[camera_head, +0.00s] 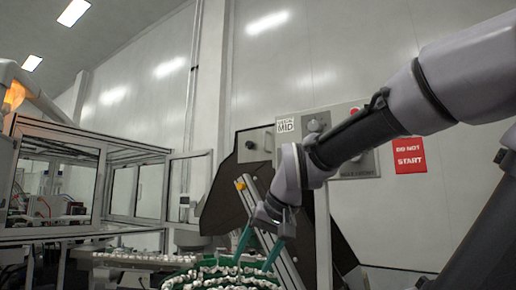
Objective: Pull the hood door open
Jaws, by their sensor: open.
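The metal-framed hood (60,140) with clear panes stands at the left. A narrow framed clear panel (189,188), which looks like the hood door, stands at its right end. It appears angled out from the hood, but I cannot tell how far. My gripper (254,257) hangs at the lower middle, with two teal fingers spread apart and pointing down. Nothing shows between them. It is to the right of the door panel and below it, apart from it in the picture. I cannot make out a handle on the door.
A green bowl of small white caps (222,287) lies below my gripper, and a tray of white parts (140,258) sits left of it. A dark sloped machine body (232,190) and a control panel (357,165) with a red sign (410,155) stand behind my arm.

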